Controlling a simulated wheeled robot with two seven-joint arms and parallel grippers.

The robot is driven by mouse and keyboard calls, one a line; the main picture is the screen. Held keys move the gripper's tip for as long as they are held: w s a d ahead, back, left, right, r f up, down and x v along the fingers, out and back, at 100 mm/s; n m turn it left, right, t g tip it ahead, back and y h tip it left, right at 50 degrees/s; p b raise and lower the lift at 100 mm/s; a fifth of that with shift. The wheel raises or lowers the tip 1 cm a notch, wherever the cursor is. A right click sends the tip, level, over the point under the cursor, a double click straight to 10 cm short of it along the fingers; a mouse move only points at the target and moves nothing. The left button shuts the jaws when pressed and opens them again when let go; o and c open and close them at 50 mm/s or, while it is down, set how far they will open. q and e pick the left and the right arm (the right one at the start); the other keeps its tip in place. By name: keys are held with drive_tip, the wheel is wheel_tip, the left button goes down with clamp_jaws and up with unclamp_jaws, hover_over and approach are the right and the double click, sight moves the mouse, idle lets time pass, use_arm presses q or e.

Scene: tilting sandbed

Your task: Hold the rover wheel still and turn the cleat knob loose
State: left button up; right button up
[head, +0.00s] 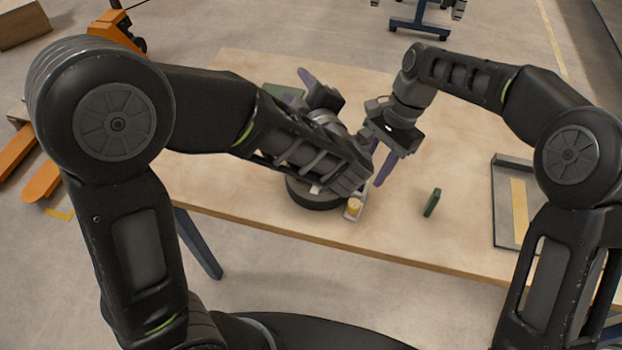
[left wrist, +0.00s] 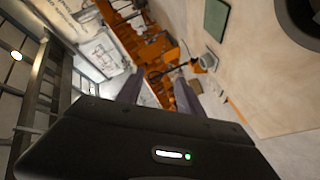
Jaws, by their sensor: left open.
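The dark round wheel (head: 312,197) lies on the wooden table, mostly hidden under my left forearm. A small yellow knob-like piece (head: 354,206) sits on a pale bracket at its front right edge. My left gripper (head: 298,87) is open and empty, beyond the wheel, its purple fingers pointing up and left, away from it. Those fingers also show in the left wrist view (left wrist: 154,85), with nothing between them. Part of a dark round rim (left wrist: 303,22) shows there at the upper right. My right gripper (head: 382,165) is right of the wheel, fingers downward; its jaw gap is unclear.
A grey tray (head: 500,215) with a yellow strip is at the right. A green plate (head: 283,91) lies behind my left gripper. An orange pallet truck (head: 117,30) stands on the floor.

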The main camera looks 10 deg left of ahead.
use_arm(q)
drive_tip(key=s+d+f+m+g, duration=0.1)
drive_tip(key=s+d+f+m, duration=0.2)
drive_tip(key=f, duration=0.4)
drive_tip(key=s+d+f+m+g, duration=0.2)
drive_tip(key=s+d+f, duration=0.15)
drive_tip(key=f, duration=0.35)
drive_tip(key=m+g+y, duration=0.1)
drive_tip(key=m+y, duration=0.1)
drive_tip(key=m, duration=0.1)
approach(292, 182)
drive_tip(key=shift+w+a, duration=0.3)
drive_tip(key=shift+a, duration=0.05)
drive_tip(key=shift+h, duration=0.3)
drive_tip(key=shift+x, duration=3.9)
clamp_jaws()
